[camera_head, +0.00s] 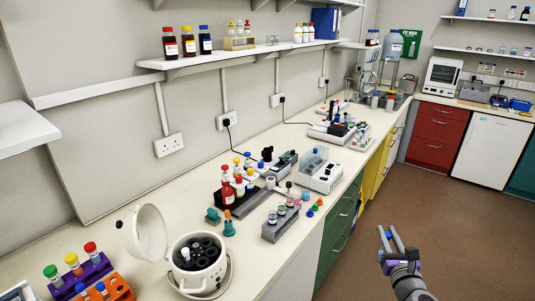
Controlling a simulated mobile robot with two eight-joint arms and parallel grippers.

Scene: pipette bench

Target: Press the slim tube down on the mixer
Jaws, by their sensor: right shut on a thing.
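My right gripper (391,246) is at the lower right, over the brown floor in front of the bench. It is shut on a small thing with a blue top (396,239). This looks like the slim tube, but its body is hidden by the fingers and I cannot tell its tilt. It is well apart from the bench. A small device with a dark round top (267,154) at the back of the bench may be the mixer; I cannot tell for sure. My left gripper is not in view.
A white centrifuge (205,279) with its lid open stands at the near end of the bench. Purple and orange tube racks are left of it. A grey vial rack (272,232) sits near the front edge, with loose coloured caps beside it. The floor is clear.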

